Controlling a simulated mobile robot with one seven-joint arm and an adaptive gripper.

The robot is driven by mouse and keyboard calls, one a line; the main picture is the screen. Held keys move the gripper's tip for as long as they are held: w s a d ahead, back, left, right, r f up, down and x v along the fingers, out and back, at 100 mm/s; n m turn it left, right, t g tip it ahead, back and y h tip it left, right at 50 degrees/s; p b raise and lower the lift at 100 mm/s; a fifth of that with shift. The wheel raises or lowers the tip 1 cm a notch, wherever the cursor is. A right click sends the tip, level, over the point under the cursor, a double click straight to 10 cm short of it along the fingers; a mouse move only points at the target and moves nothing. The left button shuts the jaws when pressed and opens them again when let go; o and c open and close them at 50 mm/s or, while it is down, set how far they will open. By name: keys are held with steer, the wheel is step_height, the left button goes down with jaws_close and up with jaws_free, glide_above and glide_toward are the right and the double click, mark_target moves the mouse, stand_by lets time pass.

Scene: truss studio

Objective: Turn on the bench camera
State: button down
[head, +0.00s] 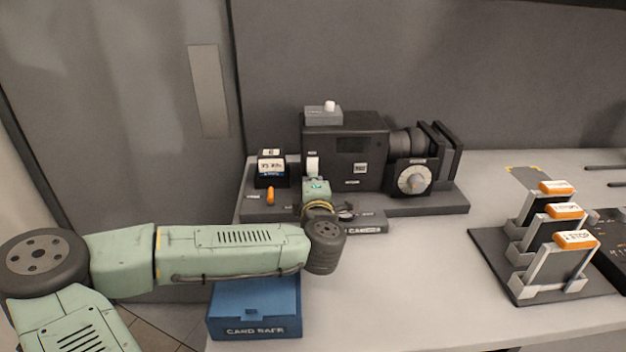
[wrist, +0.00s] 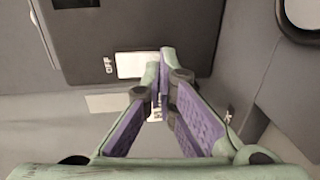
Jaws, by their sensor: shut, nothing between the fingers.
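The bench camera (head: 345,150) is a dark box on a dark base, with a lens and bellows on its right side. A small white piece (head: 313,165) shows low on its front left. In the wrist view a white plate (wrist: 132,65) sits on the dark face beside the word OFF; I cannot tell whether it is a switch or a label. My gripper (wrist: 161,62) is shut and empty. Its fingertips overlap the plate's right end; touching or just short of it, I cannot tell. In the head view my wrist hides the fingertips.
An orange lever (head: 270,195) stands on the base's left end, before a labelled dark box (head: 271,168). A round dial (head: 413,180) is at right. A blue box (head: 254,308) stands at the front, below my arm. Holders with orange-topped plates (head: 565,240) stand at right.

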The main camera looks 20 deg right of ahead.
steer(key=f+b, duration=0.1)
steer(key=b, duration=0.2)
steer(key=shift+w+t, duration=0.3)
steer(key=shift+t, duration=0.1)
steer(key=shift+w+d+r, duration=0.1)
steer(key=shift+r, duration=0.25)
steer(key=shift+s+r, duration=0.1)
steer(key=shift+s, duration=0.15)
steer(key=v, duration=0.7)
